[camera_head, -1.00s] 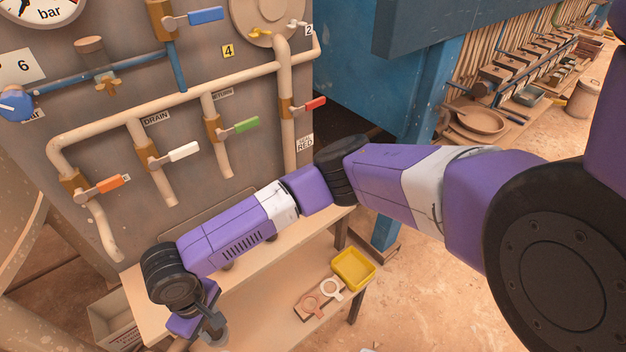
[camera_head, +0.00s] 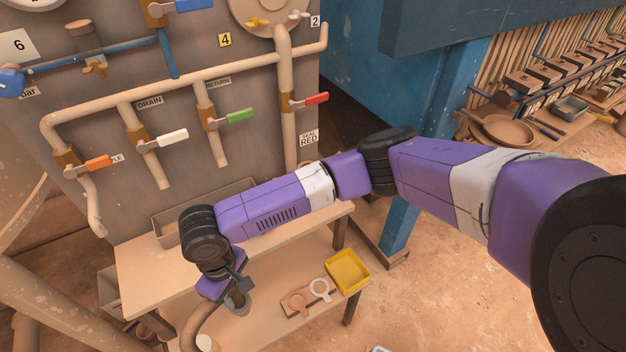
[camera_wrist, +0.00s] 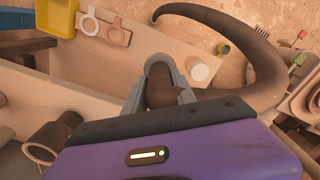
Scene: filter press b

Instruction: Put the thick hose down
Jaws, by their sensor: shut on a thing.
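The thick hose, a brown curved tube, shows in the wrist view (camera_wrist: 268,65). It bends from my gripper out to the right and back along the top. In the head view, part of it (camera_head: 204,322) curves down and left below my gripper. My gripper (camera_head: 236,291) is shut on the hose near one end and holds it over the front of the bench (camera_head: 160,275). In the wrist view, the fingers (camera_wrist: 161,88) close around the brown hose end. Whether the hose touches anything below is unclear.
A yellow tray (camera_head: 348,271) and a board with two rings (camera_head: 306,298) lie on the lower shelf. A brown open-ended tube (camera_wrist: 48,140) is at the wrist view's lower left. A white-topped pot (camera_wrist: 198,71) stands near the hose. The valve panel (camera_head: 240,145) rises behind the bench.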

